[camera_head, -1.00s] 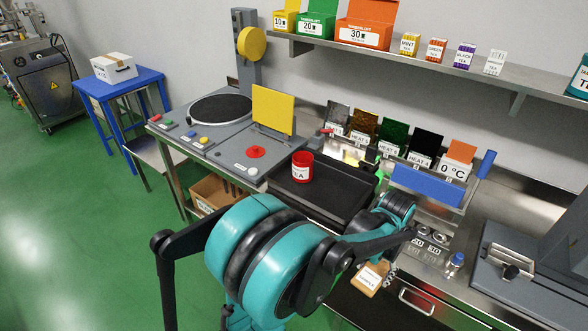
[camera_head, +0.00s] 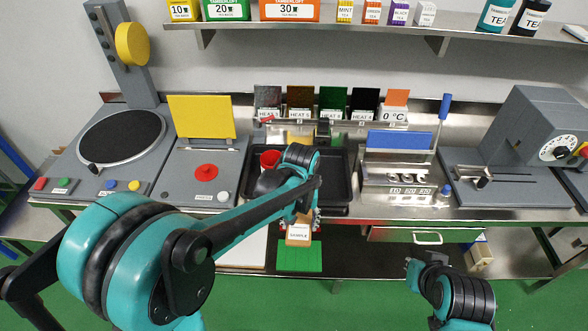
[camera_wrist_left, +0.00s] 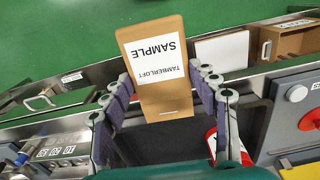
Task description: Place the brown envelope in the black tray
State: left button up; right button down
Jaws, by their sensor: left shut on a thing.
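The brown envelope (camera_head: 298,233) has a white label reading SAMPLE. It fills the upper middle of the left wrist view (camera_wrist_left: 150,98). My left gripper (camera_head: 301,216) is shut on it, and its fingers are on both sides of the envelope in the wrist view (camera_wrist_left: 161,84). The envelope appears over the counter's front edge, just in front of the black tray (camera_head: 336,180). My left forearm hides part of the tray, which also shows below the envelope in the wrist view (camera_wrist_left: 165,140). My right gripper (camera_head: 424,264) is at lower right, away from the envelope; its jaw state is unclear.
A red tea can (camera_head: 268,159) stands in the tray's left part, partly behind my arm. A grey panel with a red button (camera_head: 206,170) is left of the tray. A steel unit with a blue bar (camera_head: 399,140) is to the right. Coloured heat cards (camera_head: 333,103) stand behind.

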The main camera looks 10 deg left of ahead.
aim_at(322, 178)
jog(key=i, duration=0.9)
